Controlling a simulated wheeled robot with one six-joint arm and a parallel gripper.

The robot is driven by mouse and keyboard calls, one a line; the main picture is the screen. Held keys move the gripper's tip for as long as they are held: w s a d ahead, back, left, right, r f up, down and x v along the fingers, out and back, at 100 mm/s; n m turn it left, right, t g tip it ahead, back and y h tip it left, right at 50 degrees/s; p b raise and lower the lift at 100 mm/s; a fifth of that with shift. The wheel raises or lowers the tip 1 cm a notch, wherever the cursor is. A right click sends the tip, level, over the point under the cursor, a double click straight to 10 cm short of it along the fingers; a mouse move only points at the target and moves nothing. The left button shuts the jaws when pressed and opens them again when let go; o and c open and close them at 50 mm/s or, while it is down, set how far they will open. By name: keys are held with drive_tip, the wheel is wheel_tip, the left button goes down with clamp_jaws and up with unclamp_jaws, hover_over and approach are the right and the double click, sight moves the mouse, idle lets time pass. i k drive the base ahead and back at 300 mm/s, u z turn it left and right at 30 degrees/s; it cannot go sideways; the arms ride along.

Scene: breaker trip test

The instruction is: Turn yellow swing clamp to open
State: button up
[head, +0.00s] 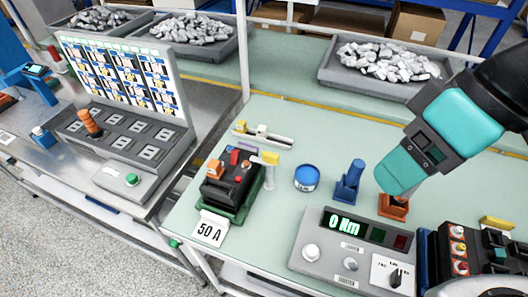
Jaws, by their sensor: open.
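The yellow swing clamp (269,158) has a yellow head on a pale upright post. It stands at the right rear of a dark breaker fixture (232,183) on a green base, with its arm pointing left toward the fixture. My gripper (398,182), with teal sides, comes in from the upper right and is open. It is well to the right of the clamp, apart from it, and appears in front of or above an orange holder (393,208). The gap between its fingertips is hidden from this angle.
A blue holder (348,182) and a blue round tin (307,178) stand between clamp and gripper. A grey meter box (350,250) reading "0 Nm" sits in front. A "50 A" card (210,229) lies left. Trays of metal parts (385,62) stand behind. The mid-table behind the tin is clear.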

sight(270, 160)
drive_tip(key=u, duration=0.8)
drive_tip(key=i, duration=0.15)
drive_tip(key=z, duration=0.2)
